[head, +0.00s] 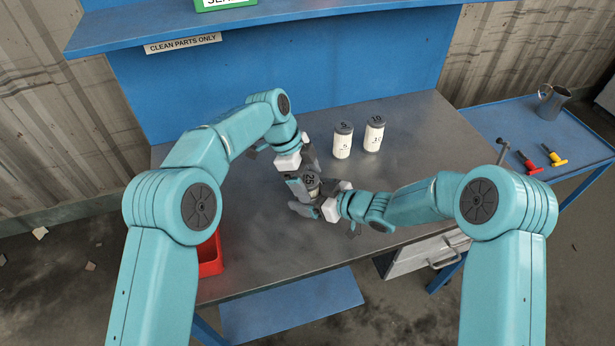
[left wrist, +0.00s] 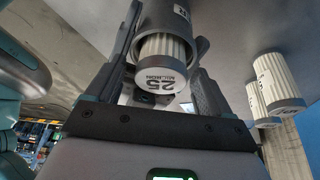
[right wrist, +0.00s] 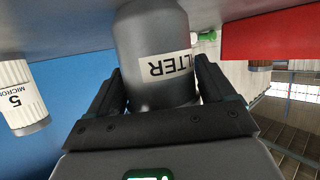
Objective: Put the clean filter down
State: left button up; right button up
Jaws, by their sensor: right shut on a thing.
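A white pleated filter marked 25 micron (left wrist: 161,72) sits part-way inside a grey cylindrical housing (right wrist: 158,55), its end cap showing at the open end. In the head view this filter (head: 309,182) is between my two grippers, above the bench. My right gripper (head: 322,208) is shut on the housing, whose label ends in "ILTER". My left gripper (head: 300,166) is at the filter's end, its fingers spread on both sides with gaps beside the cap. Two more white filters with grey caps, marked 5 (head: 343,142) and 10 (head: 374,135), stand upright on the bench behind.
The grey metal bench top (head: 425,120) is clear at the right and far left. A red bin (head: 211,258) is at the front left edge. A drawer (head: 425,254) is at the front right. A blue side table (head: 560,135) holds a jug and tools.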

jog(key=shift+s+f, duration=0.2)
jog(key=shift+f, duration=0.15)
pick_arm(q)
jog(key=shift+r, duration=0.25)
pick_arm(e)
jog(key=shift+c, duration=0.2)
jog(key=shift+w, duration=0.1)
jog(key=shift+c, duration=0.5)
pick_arm(q)
jog(key=v, duration=1.2)
jog(key=shift+r, duration=0.15)
pick_arm(e)
jog(key=shift+r, duration=0.15)
jog(key=o, duration=1.2)
jog(key=shift+w+r, duration=0.1)
